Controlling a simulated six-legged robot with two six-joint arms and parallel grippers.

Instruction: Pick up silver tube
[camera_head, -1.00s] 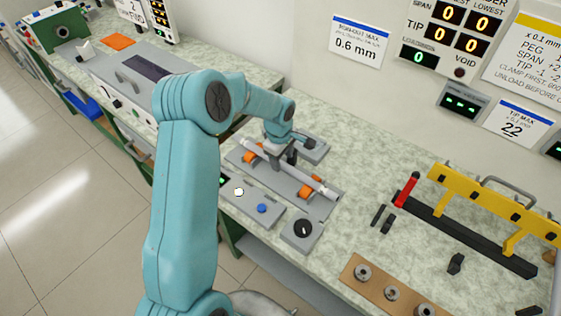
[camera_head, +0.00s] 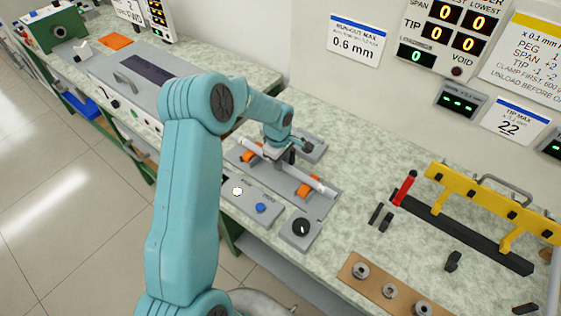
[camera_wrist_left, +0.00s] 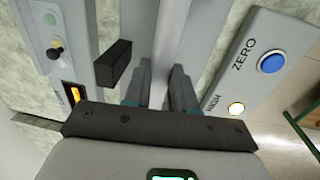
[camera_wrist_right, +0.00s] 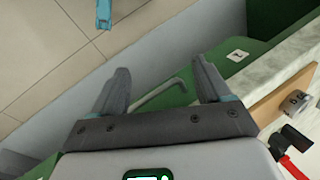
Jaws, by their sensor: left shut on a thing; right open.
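The silver tube (camera_head: 314,182) is a long pale rod lying lengthwise along a grey fixture (camera_head: 321,207) with orange supports (camera_head: 307,190). My left gripper (camera_head: 280,158) is over its middle, shut on it and hiding that part. In the left wrist view the tube (camera_wrist_left: 172,35) runs between the two fingers of the left gripper (camera_wrist_left: 164,75). I cannot tell whether the tube touches the supports or is just above them. My right gripper (camera_wrist_right: 163,78) is open and empty in the right wrist view, out of the head view.
A control panel with a blue button (camera_head: 261,208) and a dark knob (camera_head: 301,227) sit in front of the fixture. To the right are a yellow-barred rack (camera_head: 490,205), a red-handled clamp (camera_head: 404,187) and a board with metal rings (camera_head: 390,291). The wall is behind.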

